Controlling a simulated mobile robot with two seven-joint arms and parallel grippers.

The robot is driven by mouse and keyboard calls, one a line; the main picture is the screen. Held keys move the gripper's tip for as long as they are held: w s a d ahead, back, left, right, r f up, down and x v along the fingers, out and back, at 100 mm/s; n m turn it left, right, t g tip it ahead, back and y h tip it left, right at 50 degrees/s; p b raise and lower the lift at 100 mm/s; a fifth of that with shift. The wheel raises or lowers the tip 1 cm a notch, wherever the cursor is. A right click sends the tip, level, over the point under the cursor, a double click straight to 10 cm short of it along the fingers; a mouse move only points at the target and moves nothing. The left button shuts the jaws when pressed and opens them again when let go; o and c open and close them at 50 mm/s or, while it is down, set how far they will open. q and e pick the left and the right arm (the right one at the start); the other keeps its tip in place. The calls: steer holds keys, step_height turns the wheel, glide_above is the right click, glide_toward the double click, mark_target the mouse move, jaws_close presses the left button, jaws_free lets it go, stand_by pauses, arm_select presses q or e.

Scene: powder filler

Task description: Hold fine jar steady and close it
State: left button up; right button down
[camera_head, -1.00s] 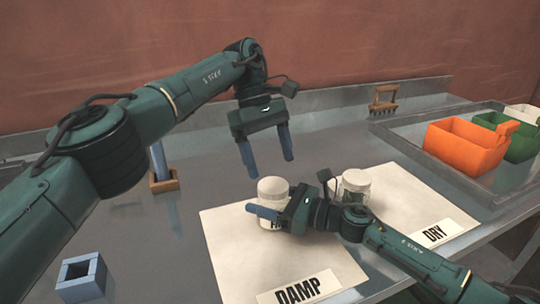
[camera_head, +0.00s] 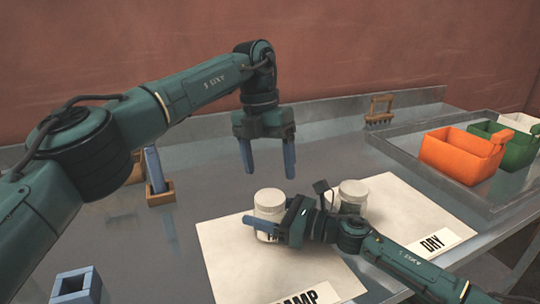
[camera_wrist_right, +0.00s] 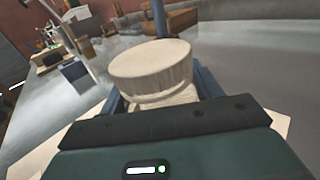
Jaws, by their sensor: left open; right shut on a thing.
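The white fine jar (camera_head: 269,204) stands upright near the back of the DAMP mat (camera_head: 225,262), its label mostly hidden. A broad white ribbed lid (camera_wrist_right: 150,60) sits on top of it; I cannot tell how tight it is. My right gripper (camera_head: 262,224) is shut around the jar's body below the lid, and its fingers show on both sides in the right wrist view (camera_wrist_right: 165,100). My left gripper (camera_head: 269,174) is open and empty, pointing down above the jar, apart from it.
A tray (camera_head: 395,147) with orange (camera_head: 455,155), green and white bins is at right. A wooden holder with a blue tool (camera_head: 155,170) and a blue hollow block (camera_head: 76,287) are at left.

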mark_target(270, 196)
arm_select(q)
steer(key=n, duration=0.6)
steer(key=shift+r+n+t, duration=0.25)
steer(key=shift+n+t, duration=0.05)
steer(key=n, duration=0.6)
steer(key=shift+s+d+r+y, duration=0.1)
steer(key=shift+s+r+y, duration=0.1)
steer(key=shift+y, duration=0.2)
steer(key=n+t, duration=0.1)
steer(key=n, duration=0.5)
steer(key=shift+r, duration=0.2)
steer(key=n, duration=0.5)
steer(key=shift+d+r+n+y, duration=0.1)
steer(key=shift+r+n+y, duration=0.05)
steer(key=shift+n+y, duration=0.15)
steer(key=shift+f, duration=4)
steer(key=shift+c, duration=0.2)
